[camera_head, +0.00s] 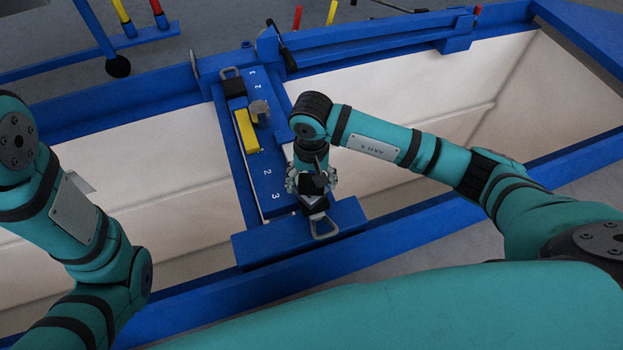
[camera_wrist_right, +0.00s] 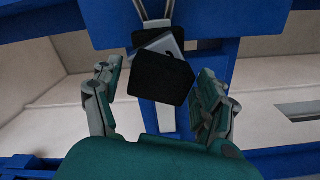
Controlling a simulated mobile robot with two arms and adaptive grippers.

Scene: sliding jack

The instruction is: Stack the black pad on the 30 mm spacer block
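A square black pad (camera_wrist_right: 163,85) sits between the fingers of my right gripper (camera_head: 313,188) in the right wrist view. A gap shows between the pad and each finger, so the gripper looks open around it. A light grey block (camera_wrist_right: 161,46) with a dark mark shows partly behind the pad, turned at an angle to it. Whether the pad rests on this block, and whether it is the 30 mm spacer, I cannot tell. In the head view my right gripper hides most of the pad. My left gripper is not in view.
A blue beam (camera_head: 264,180) with white numbers holds a yellow block (camera_head: 246,130) and a grey cylindrical piece (camera_head: 259,107). Black pieces with metal loops lie at its far end (camera_head: 231,75) and near end (camera_head: 325,228). Open pale troughs flank the beam.

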